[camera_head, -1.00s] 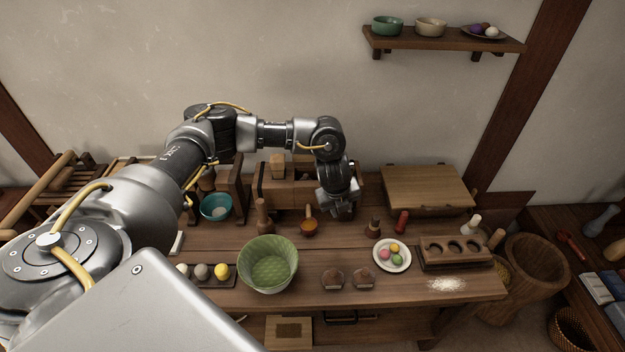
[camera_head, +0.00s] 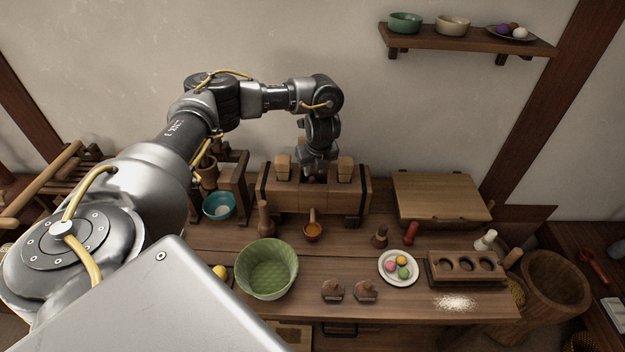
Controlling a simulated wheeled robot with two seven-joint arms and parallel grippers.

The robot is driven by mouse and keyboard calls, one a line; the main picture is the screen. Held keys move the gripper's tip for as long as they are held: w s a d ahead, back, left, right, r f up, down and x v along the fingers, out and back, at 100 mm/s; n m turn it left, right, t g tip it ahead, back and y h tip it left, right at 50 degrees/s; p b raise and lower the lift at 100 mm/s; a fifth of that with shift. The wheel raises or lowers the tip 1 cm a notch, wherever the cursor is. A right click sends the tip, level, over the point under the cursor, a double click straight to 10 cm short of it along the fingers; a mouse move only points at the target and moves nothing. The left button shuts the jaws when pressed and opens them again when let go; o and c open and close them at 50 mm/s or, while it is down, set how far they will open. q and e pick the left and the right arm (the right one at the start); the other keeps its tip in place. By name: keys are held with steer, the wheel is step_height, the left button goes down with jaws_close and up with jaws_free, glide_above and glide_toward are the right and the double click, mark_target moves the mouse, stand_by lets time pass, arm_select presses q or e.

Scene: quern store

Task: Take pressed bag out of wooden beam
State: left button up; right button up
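The wooden beam (camera_head: 310,199) is a thick, box-like timber with dark bands, lying across the back of the table. Two lighter wooden blocks stand up from its top, one at the left (camera_head: 283,166) and one at the right (camera_head: 346,168). My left gripper (camera_head: 314,178) points down between these blocks, at the top of the beam. Its fingertips are small and dark here, so I cannot tell whether they are open or shut. I cannot make out the pressed bag; the beam's front wall and my gripper hide the inside. My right gripper is not in view.
In front of the beam stand a green bowl (camera_head: 267,268), a small cup with a handle (camera_head: 312,231) and a wooden pestle-like piece (camera_head: 265,218). A plate of coloured balls (camera_head: 398,267) and a wooden mould (camera_head: 466,268) are at the right. A lidded wooden box (camera_head: 440,197) stands right of the beam.

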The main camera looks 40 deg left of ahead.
mark_target(312, 178)
arm_select(q)
steer(key=shift+w, duration=0.1)
steer(key=shift+b+x, duration=0.35)
steer(key=shift+x, duration=0.45)
steer(key=b+x, duration=0.1)
steer(key=x, duration=0.2)
steer(key=shift+w+a+f, duration=0.15)
steer(key=shift+a+f, duration=0.05)
steer(key=shift+f, duration=0.1)
steer(key=shift+r, duration=0.2)
steer(key=shift+c, duration=0.4)
jaws_close()
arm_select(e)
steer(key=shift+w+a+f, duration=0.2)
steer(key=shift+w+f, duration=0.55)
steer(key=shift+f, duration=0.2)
